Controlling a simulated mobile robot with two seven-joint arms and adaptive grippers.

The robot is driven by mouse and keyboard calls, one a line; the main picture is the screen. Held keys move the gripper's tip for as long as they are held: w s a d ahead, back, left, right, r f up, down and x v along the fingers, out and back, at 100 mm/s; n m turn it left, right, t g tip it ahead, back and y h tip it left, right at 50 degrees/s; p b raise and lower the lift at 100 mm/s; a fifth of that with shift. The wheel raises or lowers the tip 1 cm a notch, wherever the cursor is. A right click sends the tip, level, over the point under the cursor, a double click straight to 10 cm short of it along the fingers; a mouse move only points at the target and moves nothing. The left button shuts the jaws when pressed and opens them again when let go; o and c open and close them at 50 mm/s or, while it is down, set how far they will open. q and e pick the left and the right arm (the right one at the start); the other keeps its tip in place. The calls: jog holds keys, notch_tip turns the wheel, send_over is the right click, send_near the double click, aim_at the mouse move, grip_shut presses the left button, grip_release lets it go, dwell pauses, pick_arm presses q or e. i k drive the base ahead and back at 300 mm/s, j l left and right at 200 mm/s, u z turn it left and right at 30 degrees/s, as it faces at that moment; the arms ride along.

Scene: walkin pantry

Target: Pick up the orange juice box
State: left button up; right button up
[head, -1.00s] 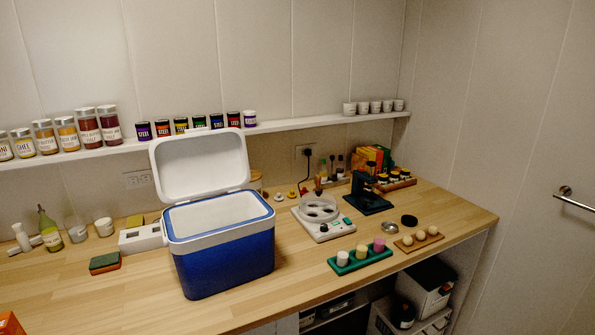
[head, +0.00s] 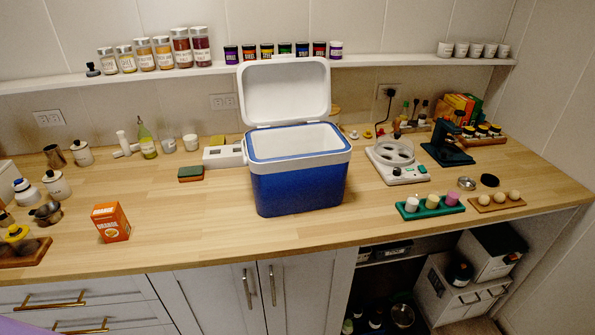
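The orange juice box (head: 111,222) stands upright on the wooden counter (head: 190,220), left of centre in the head view and close to the counter's front edge. It is a small orange carton with a pale label band. Nothing touches it, and its front and one side show. Neither of my grippers is in view.
A blue cooler (head: 300,185) with its white lid open stands to the box's right. A wooden tray (head: 24,252) and several metal and white pots stand to its left. A green and brown sponge (head: 191,173) lies behind. Counter around the box is clear.

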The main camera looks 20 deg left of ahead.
aim_at(110, 221)
jog(key=u, duration=1.8)
